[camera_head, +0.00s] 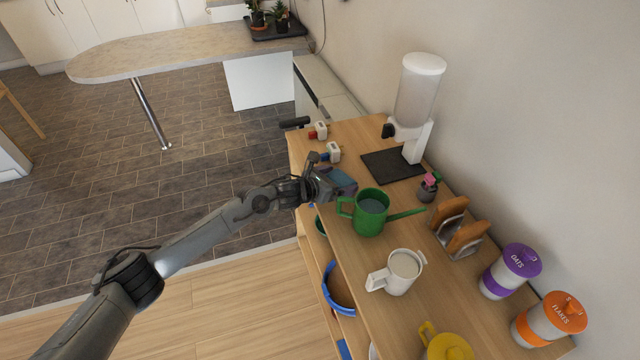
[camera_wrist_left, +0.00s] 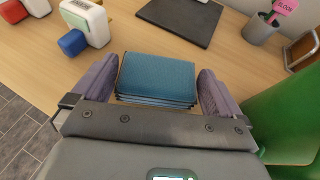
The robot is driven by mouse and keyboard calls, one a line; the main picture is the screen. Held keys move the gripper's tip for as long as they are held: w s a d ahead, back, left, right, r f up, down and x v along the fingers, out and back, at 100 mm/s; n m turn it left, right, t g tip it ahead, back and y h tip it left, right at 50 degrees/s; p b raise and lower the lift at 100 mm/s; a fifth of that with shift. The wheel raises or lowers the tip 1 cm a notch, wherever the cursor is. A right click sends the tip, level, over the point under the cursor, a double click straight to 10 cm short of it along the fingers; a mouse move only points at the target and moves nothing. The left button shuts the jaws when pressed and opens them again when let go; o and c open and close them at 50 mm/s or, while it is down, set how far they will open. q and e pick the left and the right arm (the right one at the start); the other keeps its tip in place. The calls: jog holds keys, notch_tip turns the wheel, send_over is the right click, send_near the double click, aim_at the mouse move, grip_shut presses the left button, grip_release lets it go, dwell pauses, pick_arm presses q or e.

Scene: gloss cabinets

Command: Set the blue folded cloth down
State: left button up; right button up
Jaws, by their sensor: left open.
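The blue folded cloth (camera_wrist_left: 158,77) lies flat on the wooden counter (camera_head: 338,262), as the left wrist view shows. My left gripper (camera_wrist_left: 158,92) is open, with one finger on each side of the cloth and a small gap on both sides. In the head view my left gripper (camera_head: 335,182) is at the counter's left edge and the cloth (camera_head: 345,187) shows only in part beside it. My right gripper is not in view.
A green watering can (camera_head: 370,213) stands close to the right of my left gripper. Two small white blocks (camera_head: 333,152) with coloured parts stand behind it. A black mat (camera_head: 391,165) lies under a white dispenser (camera_head: 418,95). A white pitcher (camera_head: 403,270) stands nearer.

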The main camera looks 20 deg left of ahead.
pick_arm(q)
jog(key=v, duration=1.1)
jog(key=shift+s+r+p, duration=0.2)
jog(key=shift+s+p, duration=0.05)
jog(key=shift+p, duration=0.05)
jog(key=shift+a, duration=0.15)
